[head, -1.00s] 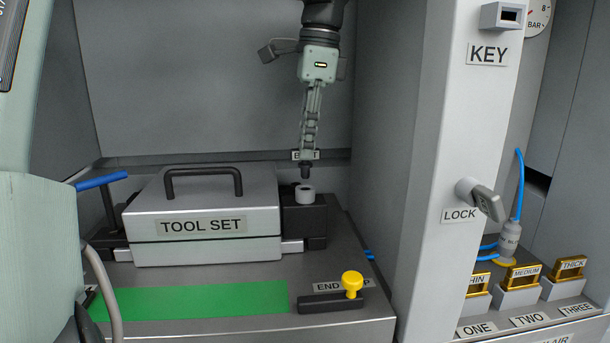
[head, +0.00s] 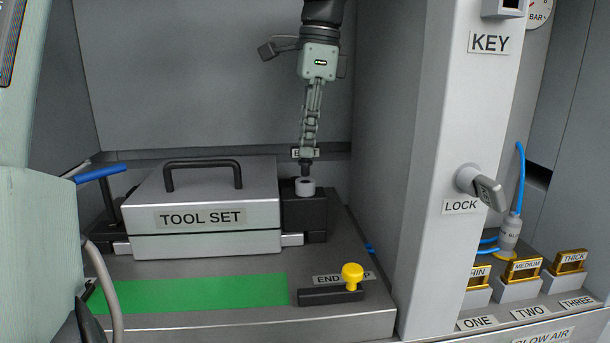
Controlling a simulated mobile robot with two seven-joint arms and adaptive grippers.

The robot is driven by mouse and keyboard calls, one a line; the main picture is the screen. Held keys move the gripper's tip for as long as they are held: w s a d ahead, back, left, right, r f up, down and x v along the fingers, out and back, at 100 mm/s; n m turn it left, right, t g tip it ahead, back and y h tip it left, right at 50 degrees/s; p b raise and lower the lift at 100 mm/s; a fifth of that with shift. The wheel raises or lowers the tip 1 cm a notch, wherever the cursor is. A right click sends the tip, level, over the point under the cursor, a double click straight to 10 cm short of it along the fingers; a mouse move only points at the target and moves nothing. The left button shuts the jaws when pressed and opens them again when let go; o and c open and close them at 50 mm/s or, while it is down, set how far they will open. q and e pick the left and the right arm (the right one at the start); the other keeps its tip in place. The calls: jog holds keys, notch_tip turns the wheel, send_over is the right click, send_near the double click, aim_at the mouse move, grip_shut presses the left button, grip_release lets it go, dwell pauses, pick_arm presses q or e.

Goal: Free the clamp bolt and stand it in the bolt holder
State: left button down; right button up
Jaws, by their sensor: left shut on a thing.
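My left gripper (head: 309,146) hangs straight down from the top centre, its fingers shut on a small dark bolt (head: 306,168). The bolt is upright, with its lower end just above or at a grey collar (head: 305,187). I cannot tell whether they touch. The collar sits on a black block (head: 304,216) at the right side of the tool set (head: 205,216). My right gripper is not in view.
A blue-handled lever (head: 100,174) stands left of the tool set. In front lie a green strip (head: 190,293) and a yellow-knobbed end stop (head: 352,278). A pillar with a lock key (head: 483,187) rises at the right. Open space lies right of the black block.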

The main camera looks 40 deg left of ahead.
pick_arm(q)
jog(key=shift+f+b, duration=1.1)
jog(key=shift+f, duration=0.55)
jog(key=c, duration=1.5)
grip_release()
notch_tip(320, 180, up, 3)
jog(key=p, duration=0.3)
jog(key=shift+r, duration=0.2)
jog(key=shift+w+d+r, duration=0.1)
jog(key=shift+w+r, duration=0.05)
jog(key=shift+r, duration=2.7)
